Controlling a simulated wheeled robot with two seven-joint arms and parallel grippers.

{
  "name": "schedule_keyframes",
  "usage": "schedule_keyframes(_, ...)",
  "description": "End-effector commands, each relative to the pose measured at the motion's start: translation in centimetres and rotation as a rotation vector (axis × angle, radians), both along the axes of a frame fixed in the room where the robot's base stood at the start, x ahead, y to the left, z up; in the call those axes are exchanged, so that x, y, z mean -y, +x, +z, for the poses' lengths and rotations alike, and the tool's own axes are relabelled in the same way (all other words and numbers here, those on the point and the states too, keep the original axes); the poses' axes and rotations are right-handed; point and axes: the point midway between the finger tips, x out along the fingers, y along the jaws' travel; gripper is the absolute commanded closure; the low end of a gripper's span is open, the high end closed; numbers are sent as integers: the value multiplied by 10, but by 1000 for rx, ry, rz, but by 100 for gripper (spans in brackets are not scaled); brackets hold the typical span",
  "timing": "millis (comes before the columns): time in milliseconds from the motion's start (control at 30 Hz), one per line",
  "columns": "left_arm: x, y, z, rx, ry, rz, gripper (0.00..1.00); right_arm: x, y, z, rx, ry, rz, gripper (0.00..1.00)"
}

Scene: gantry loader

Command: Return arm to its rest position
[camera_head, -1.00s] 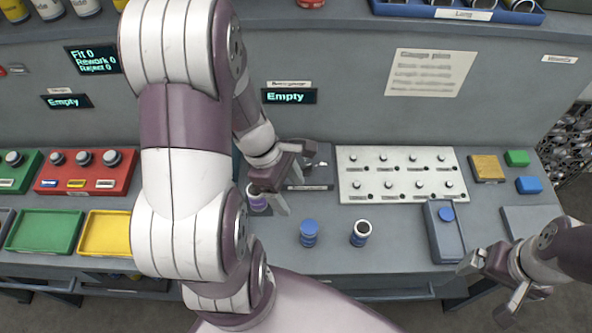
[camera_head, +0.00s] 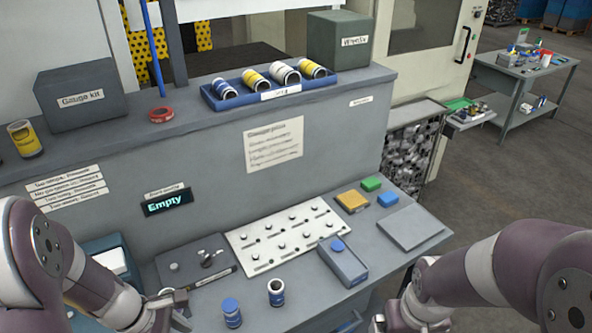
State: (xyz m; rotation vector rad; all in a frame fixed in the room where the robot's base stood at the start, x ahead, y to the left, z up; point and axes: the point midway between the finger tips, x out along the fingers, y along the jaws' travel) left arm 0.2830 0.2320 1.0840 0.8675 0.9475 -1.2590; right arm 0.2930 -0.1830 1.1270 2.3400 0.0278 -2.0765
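My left arm comes in from the left, and its gripper (camera_head: 172,308) is low over the front left of the bench. It is seen from the side and partly cut off, so its opening is unclear. I see nothing held in it. My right arm comes in from the right. Its gripper (camera_head: 384,322) is at the bottom edge, in front of the bench and mostly out of view.
A white pin plate (camera_head: 289,239), a grey block with a blue button (camera_head: 343,264) and a grey pad (camera_head: 411,233) are on the bench. A blue tray of cylinders (camera_head: 262,98) sits on the upper shelf. Open floor lies to the right.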

Motion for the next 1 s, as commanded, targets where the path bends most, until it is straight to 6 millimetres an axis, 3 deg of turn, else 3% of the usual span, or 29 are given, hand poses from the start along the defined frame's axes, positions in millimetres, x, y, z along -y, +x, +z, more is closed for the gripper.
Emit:
schedule_keyframes(167,-13,-13,-2,76,111,-339,27,0,0,-1,1,0,0,0)
schedule_keyframes(267,-14,-16,1,139,206,-669,27,0,0,-4,1,0,0,0)
schedule_keyframes(400,-2,-7,10,245,342,-1210,27,0,0,-11,1,0,0,0)
schedule_keyframes(500,15,2,17,306,406,-1480,27,0,0,-15,1,0,0,0)
schedule_keyframes(700,48,11,24,372,437,-1663,27,0,0,-19,1,0,0,0)
schedule_keyframes(1000,49,11,25,372,433,-1665,27,0,0,-18,1,0,0,0)
